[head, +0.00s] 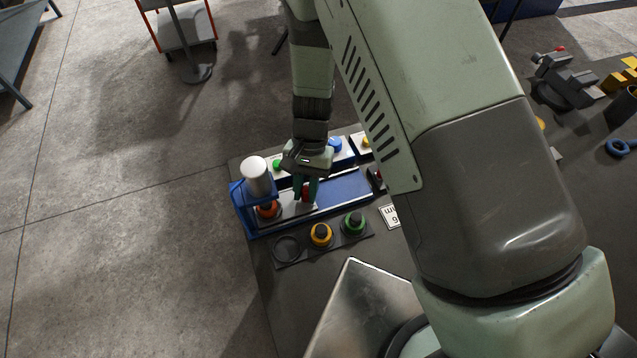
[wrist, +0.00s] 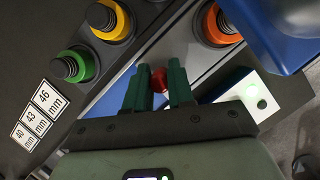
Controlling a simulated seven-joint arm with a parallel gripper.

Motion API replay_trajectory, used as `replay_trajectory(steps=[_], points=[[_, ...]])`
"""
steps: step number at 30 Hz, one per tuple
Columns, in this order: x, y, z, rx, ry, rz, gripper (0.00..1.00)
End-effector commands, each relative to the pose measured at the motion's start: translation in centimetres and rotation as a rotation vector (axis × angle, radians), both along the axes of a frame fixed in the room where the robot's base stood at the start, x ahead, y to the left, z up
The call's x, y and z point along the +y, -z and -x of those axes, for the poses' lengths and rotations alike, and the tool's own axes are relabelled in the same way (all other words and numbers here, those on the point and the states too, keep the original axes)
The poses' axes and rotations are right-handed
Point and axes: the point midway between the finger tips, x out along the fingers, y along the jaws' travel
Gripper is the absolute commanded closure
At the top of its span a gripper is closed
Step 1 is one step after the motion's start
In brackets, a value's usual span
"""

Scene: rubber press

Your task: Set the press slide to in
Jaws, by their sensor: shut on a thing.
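The press slide (head: 292,212) is a pale metal plate in a blue rail (head: 345,188). It lies at the left end of the rail, with the bare blue stretch to its right. An orange round die (head: 267,210) sits on the slide, at the blue press frame (head: 239,200) with its white cylinder (head: 257,176). The die also shows in the wrist view (wrist: 222,25). My gripper (head: 306,192) is over the slide, its green fingers pointing down. In the wrist view its fingers (wrist: 158,78) are shut on the slide's red knob (wrist: 159,80).
A dark holder in front carries a yellow die (head: 321,235), a green die (head: 353,223) and an empty round seat (head: 287,248). Behind the rail are a green button (head: 277,165) and a blue button (head: 335,144). A size label (head: 390,215) lies at the right.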

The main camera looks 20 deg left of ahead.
Motion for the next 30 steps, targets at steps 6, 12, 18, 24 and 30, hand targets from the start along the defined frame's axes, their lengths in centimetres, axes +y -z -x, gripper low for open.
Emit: replay_trajectory(steps=[6, 12, 18, 24, 30], points=[[0.7, -0.1, 0.5, -0.001, 0.001, -0.004, 1.0], [0.8, -0.1, 0.6, 0.001, -0.002, -0.005, 0.62], [0.6, 0.0, 0.5, 0.001, -0.001, -0.003, 0.52], [0.6, -0.3, 0.3, -0.001, 0.0, -0.002, 0.52], [0.8, -3.0, -0.8, -0.004, 0.0, -0.005, 0.52]])
